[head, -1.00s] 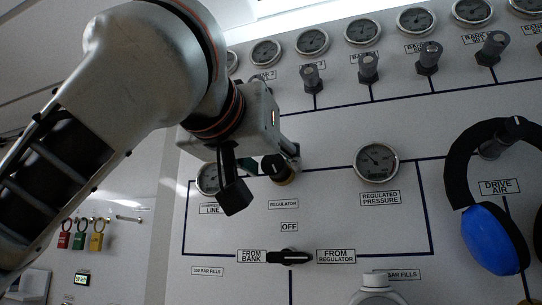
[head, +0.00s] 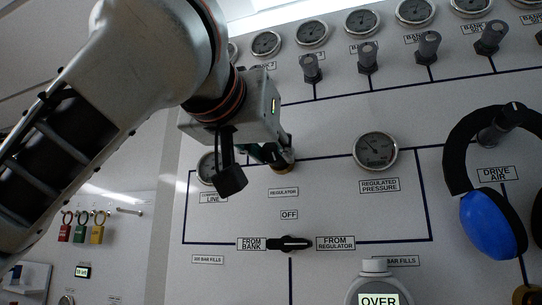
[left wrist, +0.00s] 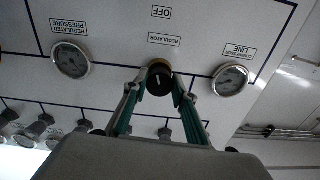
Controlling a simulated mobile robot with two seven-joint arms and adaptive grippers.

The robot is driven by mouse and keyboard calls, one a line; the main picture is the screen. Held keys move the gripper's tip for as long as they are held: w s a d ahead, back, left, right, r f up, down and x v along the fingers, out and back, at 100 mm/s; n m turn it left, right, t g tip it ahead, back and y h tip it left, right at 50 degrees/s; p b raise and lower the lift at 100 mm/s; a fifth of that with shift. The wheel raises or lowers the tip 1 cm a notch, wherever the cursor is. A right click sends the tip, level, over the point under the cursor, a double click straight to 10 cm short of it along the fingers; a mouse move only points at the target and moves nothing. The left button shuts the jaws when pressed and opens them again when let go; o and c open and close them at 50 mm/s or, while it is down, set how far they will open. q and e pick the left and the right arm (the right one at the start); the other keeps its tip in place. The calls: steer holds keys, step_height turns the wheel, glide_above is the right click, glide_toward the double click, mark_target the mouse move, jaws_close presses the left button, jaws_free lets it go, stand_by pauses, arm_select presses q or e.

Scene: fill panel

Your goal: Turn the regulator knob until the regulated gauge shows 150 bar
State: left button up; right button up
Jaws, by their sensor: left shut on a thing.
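The regulator knob (left wrist: 160,78) is black with a pale mark on its face and a yellowish collar. In the left wrist view it sits between the two fingertips of my left gripper (left wrist: 160,86), which is shut on it. In the head view my left gripper (head: 277,158) covers most of the knob; only part of the yellowish collar (head: 284,171) shows. The regulated pressure gauge (head: 376,151) is right of the knob, its needle pointing to the upper left; its numbers are too small to read. It also shows upside down in the left wrist view (left wrist: 71,60). My right gripper is not in view.
The line gauge (head: 207,168) is partly behind my left gripper. Below is a black selector lever (head: 290,243) lying level. Blue ear defenders (head: 493,226) hang at the right. Bank valve knobs (head: 368,57) and gauges run along the top.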

arm_select(q)
steer(key=o, duration=1.1)
steer(key=shift+s, duration=0.15)
steer(key=v, duration=1.1)
steer(key=shift+s, duration=0.3)
steer(key=shift+a, duration=0.15)
stand_by(1.1)
